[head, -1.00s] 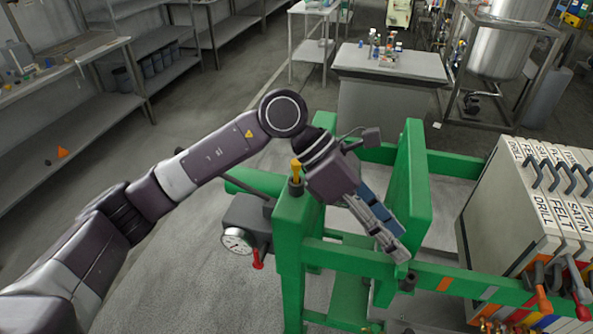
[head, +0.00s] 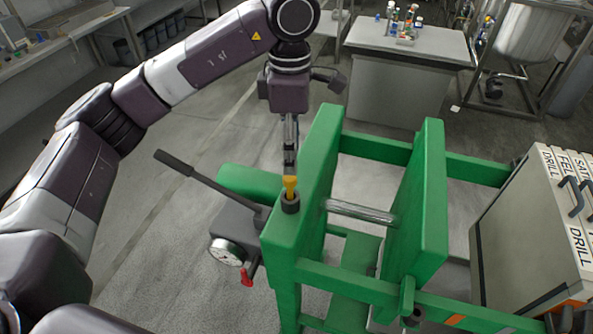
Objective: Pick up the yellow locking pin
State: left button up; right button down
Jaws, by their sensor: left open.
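The yellow locking pin (head: 290,187) stands upright in a dark round socket on top of the green frame's left post (head: 310,165). Only its yellow upper part shows. My left gripper (head: 290,168) points down just behind the pin, and its fingers look edge-on from here. The fingertips are partly hidden near the pin and the post. The gripper is open, and I see nothing held in it. Whether a finger touches the pin cannot be told. My right gripper is not in view.
A dark pump with a long lever (head: 210,180), a round gauge (head: 227,252) and a red handle (head: 246,278) sits left of the post. A metal bar (head: 360,212) spans between the green uprights. A labelled cabinet (head: 535,225) stands at right. Open floor lies left.

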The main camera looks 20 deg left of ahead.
aim_at(289, 176)
pick_arm(q)
jog(key=shift+s+f, duration=0.15)
jog(key=shift+f, duration=0.25)
jog(key=f+p, duration=0.1)
jog(key=s+f+p, duration=0.1)
jog(key=f+p, duration=0.1)
jog(key=shift+s+a, duration=0.15)
jog(key=shift+s, duration=0.05)
jog(key=f, duration=0.1)
jog(key=f+p, duration=0.1)
jog(key=shift+w+f, duration=0.2)
jog(key=shift+f, duration=0.5)
grip_shut()
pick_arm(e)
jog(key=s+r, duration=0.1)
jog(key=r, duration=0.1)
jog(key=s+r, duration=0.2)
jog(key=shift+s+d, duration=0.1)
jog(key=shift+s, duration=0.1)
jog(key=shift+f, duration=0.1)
